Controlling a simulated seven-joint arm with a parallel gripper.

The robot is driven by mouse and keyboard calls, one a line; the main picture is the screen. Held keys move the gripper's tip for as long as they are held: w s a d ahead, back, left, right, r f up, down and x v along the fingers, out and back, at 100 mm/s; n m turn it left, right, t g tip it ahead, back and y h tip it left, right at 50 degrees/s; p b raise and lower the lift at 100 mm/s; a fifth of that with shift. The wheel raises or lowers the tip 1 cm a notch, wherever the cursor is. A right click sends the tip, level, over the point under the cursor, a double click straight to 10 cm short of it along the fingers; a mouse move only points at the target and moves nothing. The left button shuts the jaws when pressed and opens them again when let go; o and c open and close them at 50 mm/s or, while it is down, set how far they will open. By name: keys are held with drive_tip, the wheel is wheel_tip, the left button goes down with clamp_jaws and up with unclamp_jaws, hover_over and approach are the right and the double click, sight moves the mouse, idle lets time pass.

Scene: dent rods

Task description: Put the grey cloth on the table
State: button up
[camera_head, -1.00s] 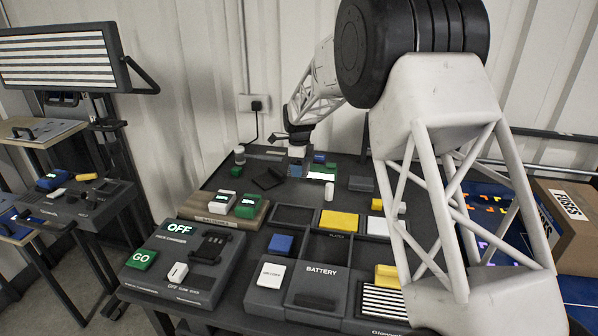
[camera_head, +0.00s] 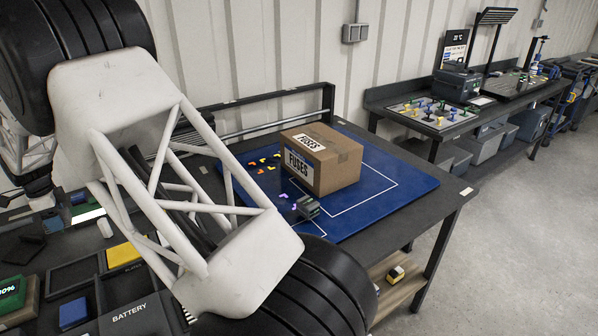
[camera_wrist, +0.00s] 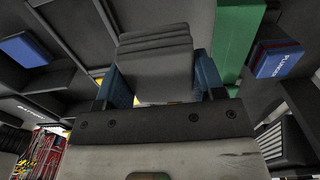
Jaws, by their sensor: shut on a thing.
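The grey cloth (camera_wrist: 155,60) is a folded, layered grey piece in the wrist view. My gripper (camera_wrist: 165,86) is shut on it, with a blue fingertip on each side. In the head view, the wrist end of my arm is at the left edge, over the dark bench. The cloth cannot be made out there. A dark table (camera_head: 452,187) with a blue mat (camera_head: 405,188) on it stands in the middle of the head view.
A cardboard FUSES box (camera_head: 335,170) stands on the blue mat. A small grey device (camera_head: 307,207) and several coloured pieces lie to its left. The mat's right part looks clear. Another workbench (camera_head: 395,100) with several items stands at the back right.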

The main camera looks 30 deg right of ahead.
drive_tip(key=s+d+m, duration=0.1)
drive_tip(key=s+d, duration=0.2)
drive_tip(key=d, duration=0.9)
drive_tip(key=s+d+m, duration=0.2)
drive_tip(key=d, duration=0.9)
drive_tip(key=s+d+m, duration=0.1)
drive_tip(key=s+d, duration=0.2)
drive_tip(key=d, duration=0.9)
drive_tip(key=s+d+m, duration=0.1)
drive_tip(key=s+d, duration=0.6)
drive_tip(key=s+d+f+m, duration=0.1)
drive_tip(key=s+d+m, duration=0.1)
drive_tip(key=s+d, duration=0.5)
drive_tip(key=s+d+f+m, duration=0.1)
drive_tip(key=s+d+m, duration=0.1)
drive_tip(key=s+d, duration=0.5)
drive_tip(key=shift+s+d+f, duration=0.15)
drive_tip(key=shift+s+d, duration=0.05)
drive_tip(key=shift+d, duration=0.4)
drive_tip(key=shift+s+d+f, duration=0.1)
drive_tip(key=shift+s+d, duration=0.05)
drive_tip(key=shift+d, duration=0.4)
drive_tip(key=shift+w, duration=0.1)
hover_over(275, 198)
drive_tip(key=shift+f, duration=0.75)
drive_tip(key=shift+f, duration=0.1)
drive_tip(key=shift+f, duration=1.65)
drive_tip(key=shift+f, duration=0.15)
